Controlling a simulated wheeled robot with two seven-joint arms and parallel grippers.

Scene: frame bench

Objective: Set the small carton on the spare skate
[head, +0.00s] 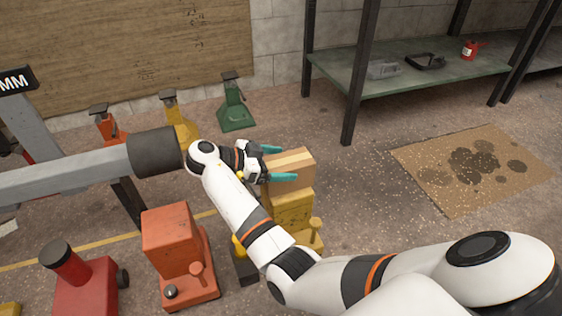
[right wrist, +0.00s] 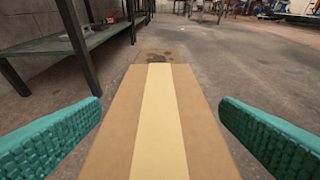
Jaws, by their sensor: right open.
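The small carton (head: 304,170) is a brown box with a pale tape strip. It rests on top of a yellow machine-like stand (head: 292,212). My right gripper (head: 281,164) is open, with its teal fingers on either side of the carton. In the right wrist view, the carton (right wrist: 160,125) lies between the two fingers, and a gap shows on each side. Part of the carton is hidden behind the gripper in the head view. I cannot tell which thing is the spare skate. My left gripper is not in view.
A grey beam (head: 70,182) with a dark end lies left of my right gripper. Orange (head: 170,240) and red (head: 88,285) units stand in front. Green (head: 235,112) and yellow (head: 178,120) jacks stand behind. A stained mat (head: 425,175) and a shelf (head: 440,85) are right.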

